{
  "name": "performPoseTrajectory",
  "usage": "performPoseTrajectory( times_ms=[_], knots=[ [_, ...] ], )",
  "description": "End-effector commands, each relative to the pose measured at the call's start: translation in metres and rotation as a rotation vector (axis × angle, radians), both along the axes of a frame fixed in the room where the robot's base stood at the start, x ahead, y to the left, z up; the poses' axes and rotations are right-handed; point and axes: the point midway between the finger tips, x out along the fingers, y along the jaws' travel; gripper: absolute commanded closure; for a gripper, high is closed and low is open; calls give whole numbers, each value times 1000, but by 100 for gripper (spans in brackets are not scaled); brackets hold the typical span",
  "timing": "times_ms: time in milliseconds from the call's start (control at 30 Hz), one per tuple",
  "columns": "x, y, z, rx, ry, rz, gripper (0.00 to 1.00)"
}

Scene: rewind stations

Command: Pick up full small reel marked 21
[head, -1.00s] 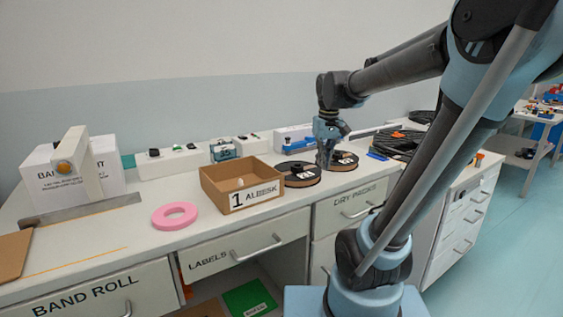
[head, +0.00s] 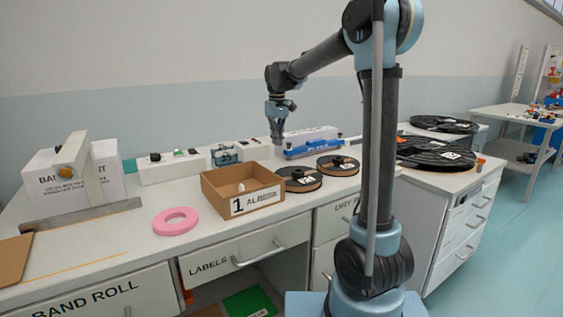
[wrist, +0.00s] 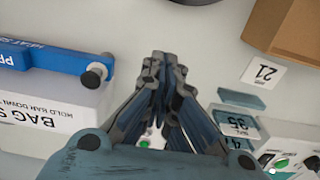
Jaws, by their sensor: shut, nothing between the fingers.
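Two small dark reels with brown rims lie side by side on the bench in the head view, a left reel (head: 301,186) and a right reel (head: 339,170). Each has a white label, too small to read, so I cannot tell which is 21. My gripper (head: 278,142) is shut and empty, raised behind the left reel. In the wrist view my gripper (wrist: 160,56) points at bare bench, with a dark reel edge (wrist: 195,2) at the top. A white card (wrist: 264,73) reading 21 lies beside the cardboard box, apart from the reels.
An open cardboard box (head: 210,196) marked 1 stands left of the reels. A blue-barred bag sealer (head: 314,147) is behind them. A pink ring (head: 175,221) lies at the left. Large black reels (head: 435,160) lie on the right cabinet.

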Motion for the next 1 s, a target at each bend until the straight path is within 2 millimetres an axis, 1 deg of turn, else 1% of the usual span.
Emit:
performPoseTrajectory(
  times_ms=[167, 400, 700, 800, 1000],
  knots=[
    [1, 1, -16, 0, 0, 0, 100],
    [1, 0, -57, 0, 0, 0, 100],
    [0, 0, -102, 0, 0, -1, 100],
    [-12, -9, -99, 0, 0, -1, 100],
    [-27, -19, -98, 0, 0, -2, 100]
  ],
)
